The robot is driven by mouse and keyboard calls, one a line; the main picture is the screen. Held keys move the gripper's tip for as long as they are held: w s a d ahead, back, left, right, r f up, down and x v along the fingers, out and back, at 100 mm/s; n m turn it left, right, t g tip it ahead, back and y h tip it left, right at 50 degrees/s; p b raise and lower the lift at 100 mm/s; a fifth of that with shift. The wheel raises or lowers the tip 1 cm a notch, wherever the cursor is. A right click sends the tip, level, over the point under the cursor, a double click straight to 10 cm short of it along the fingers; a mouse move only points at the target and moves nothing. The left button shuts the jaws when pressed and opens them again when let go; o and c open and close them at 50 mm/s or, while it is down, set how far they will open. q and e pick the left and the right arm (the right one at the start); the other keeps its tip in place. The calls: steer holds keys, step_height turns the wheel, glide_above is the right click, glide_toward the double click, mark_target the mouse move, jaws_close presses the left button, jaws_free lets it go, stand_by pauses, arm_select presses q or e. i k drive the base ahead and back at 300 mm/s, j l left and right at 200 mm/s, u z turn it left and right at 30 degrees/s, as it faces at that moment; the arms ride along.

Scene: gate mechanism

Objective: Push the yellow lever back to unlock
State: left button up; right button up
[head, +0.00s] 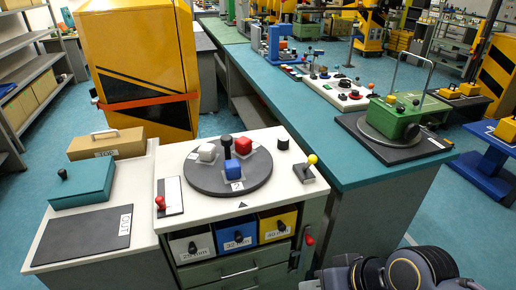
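The yellow lever (313,159) is a short stick with a yellow ball knob. It stands on a small dark base plate at the right edge of the white worktop, tilted slightly. My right gripper (395,272) and its arm show only as dark rounded parts at the bottom right edge, low and to the right of the lever and well apart from it. Its fingers cannot be made out. My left gripper is not in view.
A grey turntable (228,180) with white, blue and red blocks and a black post stands left of the lever. A black knob (283,144) is behind it. A red-knobbed lever (160,203) is at the left. A teal counter (330,125) runs behind and to the right.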

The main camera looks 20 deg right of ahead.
mark_target(312, 159)
steer(key=i+z, duration=0.2)
steer(key=z, duration=0.15)
steer(key=i+z, duration=0.3)
